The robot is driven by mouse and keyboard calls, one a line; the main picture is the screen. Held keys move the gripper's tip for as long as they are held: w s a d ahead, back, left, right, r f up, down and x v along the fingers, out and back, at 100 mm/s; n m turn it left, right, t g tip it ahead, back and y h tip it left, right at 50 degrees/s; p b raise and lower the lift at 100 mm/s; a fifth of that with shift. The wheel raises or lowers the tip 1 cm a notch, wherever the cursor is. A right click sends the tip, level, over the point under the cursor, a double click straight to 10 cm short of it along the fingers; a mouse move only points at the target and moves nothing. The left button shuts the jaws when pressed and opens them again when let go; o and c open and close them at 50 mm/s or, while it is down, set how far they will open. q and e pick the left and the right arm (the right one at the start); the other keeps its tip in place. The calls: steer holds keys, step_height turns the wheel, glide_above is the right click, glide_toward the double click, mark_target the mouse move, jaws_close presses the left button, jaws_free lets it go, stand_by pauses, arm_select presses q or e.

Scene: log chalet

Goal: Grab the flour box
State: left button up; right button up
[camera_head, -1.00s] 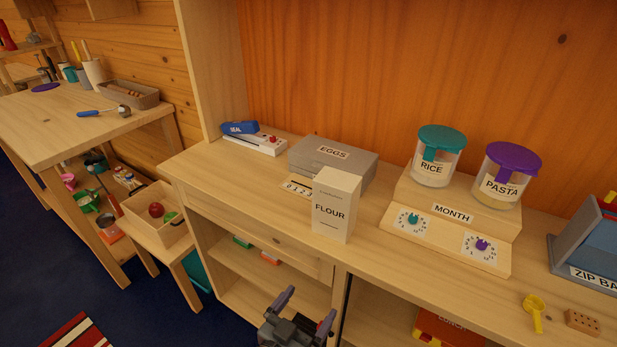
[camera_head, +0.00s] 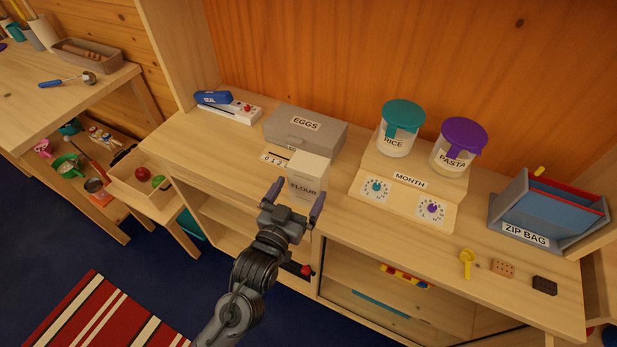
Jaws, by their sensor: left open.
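The white flour box (camera_head: 308,168), labelled FLOUR, stands upright near the front edge of the wooden counter (camera_head: 180,140). My left gripper (camera_head: 297,197) is open in front of the box, with one finger toward its left side and the other toward its right side. The fingers cover part of the box's lower front. I cannot tell whether they touch it. My right gripper is not in view.
A grey EGGS box (camera_head: 306,129) stands close behind the flour box, with a numbered card (camera_head: 272,157) to the left. The MONTH stand (camera_head: 410,190) with rice (camera_head: 398,130) and pasta (camera_head: 457,147) jars is to the right. A sealer (camera_head: 229,106) lies at the left.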

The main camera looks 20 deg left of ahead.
mark_target(304, 185)
arm_select(q)
steer(key=shift+w, duration=0.55)
steer(key=shift+w+p, duration=0.5)
steer(key=shift+w, duration=0.1)
steer(key=w+p, duration=0.1)
steer(key=w, duration=0.2)
steer(key=shift+f, duration=0.15)
steer(key=shift+w+f, duration=0.1)
steer(key=shift+w, duration=0.4)
steer(key=shift+c, duration=0.5)
steer(key=c, duration=0.9)
steer(key=shift+c, duration=0.6)
